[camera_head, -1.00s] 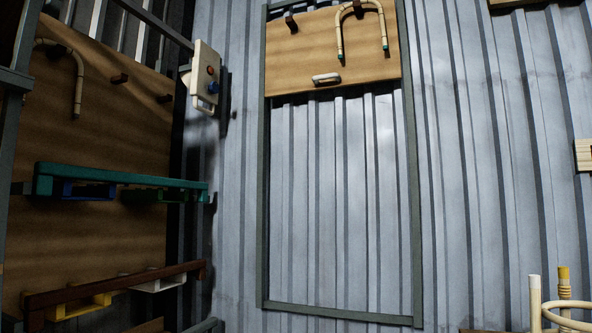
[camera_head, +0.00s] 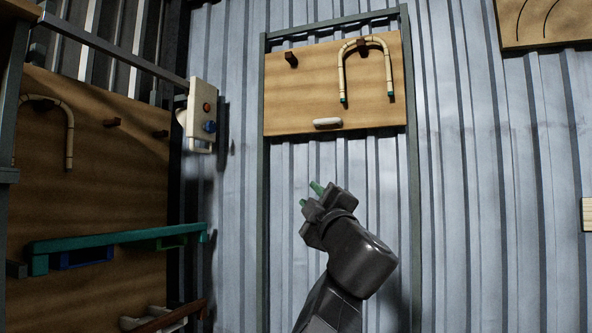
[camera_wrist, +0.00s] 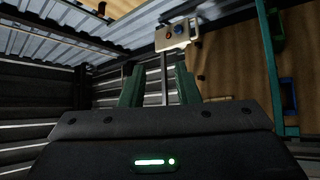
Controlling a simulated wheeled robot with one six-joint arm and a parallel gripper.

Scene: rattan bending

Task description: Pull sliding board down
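The sliding board (camera_head: 300,90) is a tan wooden panel near the top of a tall grey frame (camera_head: 262,200) on the corrugated wall. A white handle (camera_head: 327,122) sits near its lower edge. A U-shaped rattan piece (camera_head: 343,75) hangs from a brown peg on the board. My gripper (camera_head: 310,194) is below the handle, apart from the board, with its green fingertips pointing up and left. In the wrist view the two green fingers (camera_wrist: 157,88) stand apart with nothing between them.
A white control box (camera_head: 200,108) with a red and a blue knob is mounted left of the frame. A wooden board (camera_head: 95,180) with pegs and a teal rail (camera_head: 120,238) stands at the left. Another panel (camera_head: 545,22) is at the upper right. The frame below the sliding board is empty.

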